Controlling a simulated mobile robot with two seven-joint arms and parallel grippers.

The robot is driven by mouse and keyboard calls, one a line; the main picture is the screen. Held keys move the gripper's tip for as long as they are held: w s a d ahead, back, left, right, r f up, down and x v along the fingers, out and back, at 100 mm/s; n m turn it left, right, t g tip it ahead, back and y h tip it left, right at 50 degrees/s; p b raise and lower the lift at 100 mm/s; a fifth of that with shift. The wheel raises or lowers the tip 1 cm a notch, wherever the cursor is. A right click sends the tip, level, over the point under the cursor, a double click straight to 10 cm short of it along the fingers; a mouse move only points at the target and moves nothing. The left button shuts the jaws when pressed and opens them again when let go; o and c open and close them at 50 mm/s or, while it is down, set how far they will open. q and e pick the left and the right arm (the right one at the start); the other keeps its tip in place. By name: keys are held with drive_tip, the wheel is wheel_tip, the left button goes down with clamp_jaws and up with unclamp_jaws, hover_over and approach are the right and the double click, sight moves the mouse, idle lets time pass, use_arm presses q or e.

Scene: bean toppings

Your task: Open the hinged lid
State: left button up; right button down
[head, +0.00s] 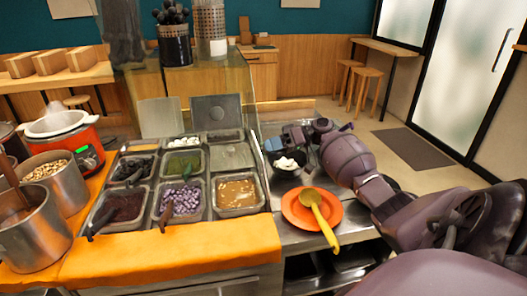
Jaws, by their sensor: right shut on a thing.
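A grey metal lid (232,157) lies flat over one compartment of the topping station, behind the tan topping. Two more lids, a left one (160,117) and a right one (216,112), stand raised at the back of the station. My right gripper (283,143) is right of the flat lid, apart from it, at the far rim of a dark bowl (288,172) with white pieces in it. It appears shut on that bowl; its fingertips are small and partly hidden. My left gripper is not in view.
An orange plate (293,213) with a yellow ladle (321,217) sits in front of the bowl. Open pans hold purple cubes (184,200) and tan topping (237,192). Metal pots (32,232) and an orange cooker (82,138) stand left. A glass panel (250,95) rises behind the station's right side.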

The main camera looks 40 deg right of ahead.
drive_tip(key=shift+s+d+f, duration=0.25)
drive_tip(key=shift+s+d, duration=0.05)
drive_tip(key=shift+d, duration=0.1)
drive_tip(key=c, duration=1.1)
unclamp_jaws()
drive_tip(key=o, duration=0.4)
drive_tip(key=shift+c, duration=0.2)
